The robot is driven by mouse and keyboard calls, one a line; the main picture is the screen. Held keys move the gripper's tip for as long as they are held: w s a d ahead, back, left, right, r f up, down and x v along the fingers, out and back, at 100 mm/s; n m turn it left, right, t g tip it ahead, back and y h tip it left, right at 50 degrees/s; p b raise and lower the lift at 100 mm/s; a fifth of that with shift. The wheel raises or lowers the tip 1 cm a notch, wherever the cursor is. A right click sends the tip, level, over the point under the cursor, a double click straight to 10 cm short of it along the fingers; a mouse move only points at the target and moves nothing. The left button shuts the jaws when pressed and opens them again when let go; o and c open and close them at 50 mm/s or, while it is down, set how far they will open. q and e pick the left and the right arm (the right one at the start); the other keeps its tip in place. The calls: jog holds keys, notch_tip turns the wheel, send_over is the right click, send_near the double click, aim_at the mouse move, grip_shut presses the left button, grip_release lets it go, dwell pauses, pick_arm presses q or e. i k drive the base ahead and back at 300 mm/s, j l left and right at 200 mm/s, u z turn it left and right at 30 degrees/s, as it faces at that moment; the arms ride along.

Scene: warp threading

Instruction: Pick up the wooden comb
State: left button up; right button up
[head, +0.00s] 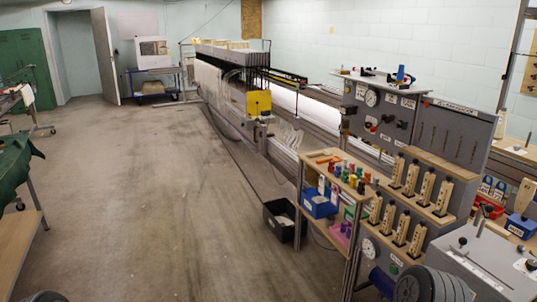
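I cannot make out a wooden comb for certain. Several small light-wood pieces (411,179) stand upright along the upper ledge of the grey rack at the right. More wooden pieces (401,228) stand on the lower ledge. They are too small to tell whether any is a comb. Neither of my grippers shows in the head view.
A wooden shelf cart (322,157) with coloured spools and a blue bin (319,203) stands beside the rack. A black crate (284,220) sits on the floor before it. A long loom (235,75) runs behind. The floor (150,200) at centre left is clear.

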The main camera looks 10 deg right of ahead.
aim_at(326, 152)
jog(key=i+z, duration=0.15)
jog(key=i, duration=2.45)
jog(key=i+l+u, duration=0.2)
jog(key=i, duration=1)
